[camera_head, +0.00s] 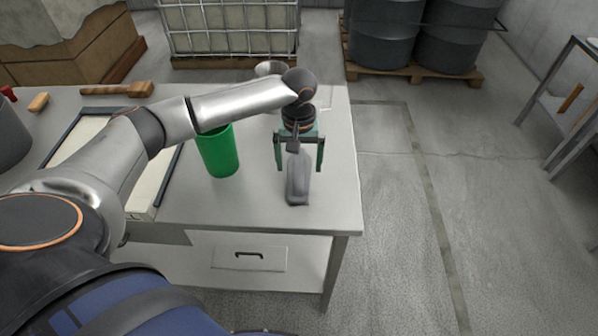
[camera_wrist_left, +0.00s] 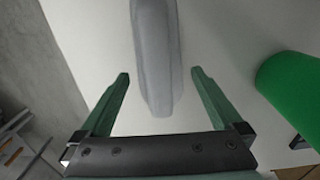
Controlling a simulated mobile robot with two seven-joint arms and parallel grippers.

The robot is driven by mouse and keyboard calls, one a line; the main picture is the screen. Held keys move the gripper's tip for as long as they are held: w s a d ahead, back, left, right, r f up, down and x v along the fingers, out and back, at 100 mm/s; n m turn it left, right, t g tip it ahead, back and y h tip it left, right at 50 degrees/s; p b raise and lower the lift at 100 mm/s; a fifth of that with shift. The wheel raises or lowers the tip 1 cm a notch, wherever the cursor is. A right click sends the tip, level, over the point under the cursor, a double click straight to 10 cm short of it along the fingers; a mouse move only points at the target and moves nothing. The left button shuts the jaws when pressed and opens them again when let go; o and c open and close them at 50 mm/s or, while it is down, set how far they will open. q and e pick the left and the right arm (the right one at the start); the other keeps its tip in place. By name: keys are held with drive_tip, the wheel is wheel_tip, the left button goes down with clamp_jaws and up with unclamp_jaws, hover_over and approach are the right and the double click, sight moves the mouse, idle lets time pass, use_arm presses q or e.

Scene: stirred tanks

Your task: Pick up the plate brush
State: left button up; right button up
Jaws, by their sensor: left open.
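A long grey object (camera_head: 298,185) with rounded ends lies near the right end of the white table; I cannot tell for certain that it is the plate brush. It also shows in the left wrist view (camera_wrist_left: 157,50), running in from the top edge between the finger lines. My left gripper (camera_head: 299,169) is open above it, with one green finger on each side. In the left wrist view the fingers (camera_wrist_left: 160,73) are apart and nothing is clamped. The gripper hides the object's far end in the head view. My right gripper is not in view.
A green cup (camera_head: 218,151) stands left of the grey object. A framed tray (camera_head: 150,190) lies under my left arm. A wooden mallet-like tool (camera_head: 117,89) and a small tan block (camera_head: 38,102) lie at the back left. The table's right edge is close; floor beyond is clear.

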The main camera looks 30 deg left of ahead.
use_arm(q)
wheel_tip(320, 180, down, 2)
drive_tip(key=shift+f, duration=0.1)
drive_tip(key=c, duration=1.4)
drive_tip(key=shift+r, duration=0.2)
drive_tip(key=shift+w+r, duration=0.1)
drive_tip(key=shift+r, duration=0.5)
drive_tip(key=s+a+r, duration=0.7)
drive_tip(key=s+r, duration=0.4)
drive_tip(key=s, duration=0.1)
drive_tip(key=shift+s+r+b, duration=0.15)
drive_tip(key=shift+r+b, duration=0.1)
drive_tip(key=shift+b, duration=0.05)
